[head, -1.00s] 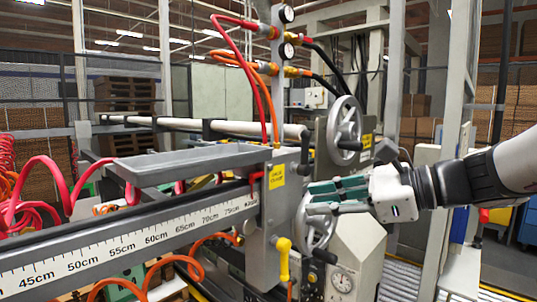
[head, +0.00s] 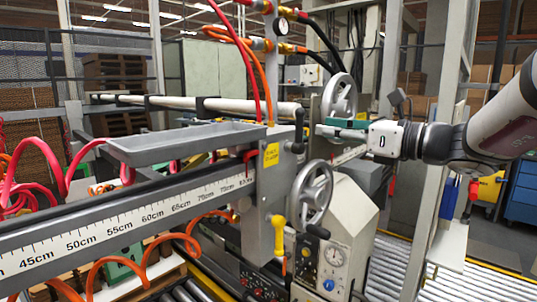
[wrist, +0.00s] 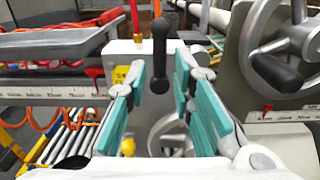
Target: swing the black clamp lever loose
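The black clamp lever (head: 299,128) stands upright on the grey clamp block (head: 269,205) at the end of the ruler beam. In the wrist view the lever (wrist: 160,55) shows ahead, with its round lower end between the fingertips in the picture. My gripper (head: 320,129) is just right of the lever in the head view, level with it and pointing left. Its teal-padded fingers (wrist: 160,78) are open, with nothing held. A small gap seems to lie between the fingertips and the lever.
A spoked handwheel (head: 312,192) is below my gripper, and another handwheel (head: 339,97) is close behind it. A grey tray (head: 190,142) lies along the beam to the left. A yellow-knobbed lever (head: 279,236) hangs lower on the block. Red and orange hoses hang nearby.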

